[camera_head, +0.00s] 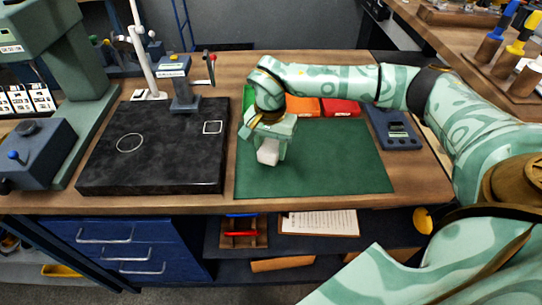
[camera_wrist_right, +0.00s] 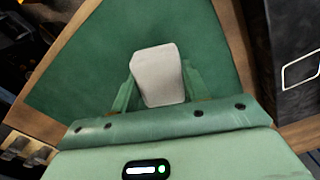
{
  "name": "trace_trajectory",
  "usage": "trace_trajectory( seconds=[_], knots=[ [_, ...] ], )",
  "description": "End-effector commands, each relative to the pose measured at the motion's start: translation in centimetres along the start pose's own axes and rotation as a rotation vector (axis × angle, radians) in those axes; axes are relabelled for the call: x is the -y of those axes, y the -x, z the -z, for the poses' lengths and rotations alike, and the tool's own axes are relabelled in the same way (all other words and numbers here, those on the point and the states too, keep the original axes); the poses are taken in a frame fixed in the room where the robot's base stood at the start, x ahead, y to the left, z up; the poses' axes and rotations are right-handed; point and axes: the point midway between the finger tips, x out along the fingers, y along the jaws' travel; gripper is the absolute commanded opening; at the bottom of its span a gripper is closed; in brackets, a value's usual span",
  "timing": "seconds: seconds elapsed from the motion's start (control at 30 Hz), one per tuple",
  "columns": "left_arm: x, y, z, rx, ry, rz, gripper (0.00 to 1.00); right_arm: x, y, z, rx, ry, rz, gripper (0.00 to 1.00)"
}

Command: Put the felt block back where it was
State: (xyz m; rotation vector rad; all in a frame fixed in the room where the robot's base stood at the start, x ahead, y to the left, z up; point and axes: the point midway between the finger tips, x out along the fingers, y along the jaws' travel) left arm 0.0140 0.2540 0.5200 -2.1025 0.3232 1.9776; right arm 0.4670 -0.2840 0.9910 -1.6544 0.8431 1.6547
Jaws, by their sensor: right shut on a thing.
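The felt block is a pale grey-white block (camera_head: 268,152) at my right gripper (camera_head: 270,148), over the green mat (camera_head: 330,170). In the right wrist view the felt block (camera_wrist_right: 157,75) sits between the two green fingers of my right gripper (camera_wrist_right: 158,92), which is shut on it. The green mat (camera_wrist_right: 100,60) shows behind it in that view. I cannot tell whether the block touches the mat or is held just above it. My left gripper is not in view.
A black stone plate (camera_head: 165,165) with a white circle and square lies left of the mat. Orange (camera_head: 302,106) and red (camera_head: 340,108) items lie at the mat's back edge. A dark blue-grey device (camera_head: 395,130) lies to the right. The mat's front right is clear.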

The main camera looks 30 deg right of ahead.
Motion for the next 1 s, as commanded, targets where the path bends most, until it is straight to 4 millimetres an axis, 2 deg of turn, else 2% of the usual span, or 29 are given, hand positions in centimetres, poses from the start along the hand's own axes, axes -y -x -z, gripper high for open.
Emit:
trace_trajectory(
  seconds=[0.1,0.2,0.53,0.57,0.63,0.9,1.0],
  knots=[
    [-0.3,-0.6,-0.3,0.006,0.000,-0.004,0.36,-0.2,-2.3,0.1,0.003,0.000,-0.005,0.24],
    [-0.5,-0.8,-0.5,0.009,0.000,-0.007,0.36,-0.2,-3.5,0.2,0.001,-0.001,-0.003,0.24],
    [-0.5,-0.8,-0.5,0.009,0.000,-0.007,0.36,-0.1,-3.6,0.2,-0.001,0.000,-0.001,0.24],
    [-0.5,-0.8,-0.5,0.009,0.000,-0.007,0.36,-0.1,-3.6,0.2,-0.001,0.000,-0.001,0.48],
    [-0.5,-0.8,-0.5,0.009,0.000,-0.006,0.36,-0.1,-3.6,0.2,-0.001,0.000,-0.001,0.67],
    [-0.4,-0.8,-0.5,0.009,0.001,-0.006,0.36,-0.1,-3.5,0.2,-0.001,0.000,-0.001,0.67],
    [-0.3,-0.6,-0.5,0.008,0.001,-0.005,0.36,-0.1,-2.9,0.2,-0.002,0.000,0.000,0.67]
  ],
)
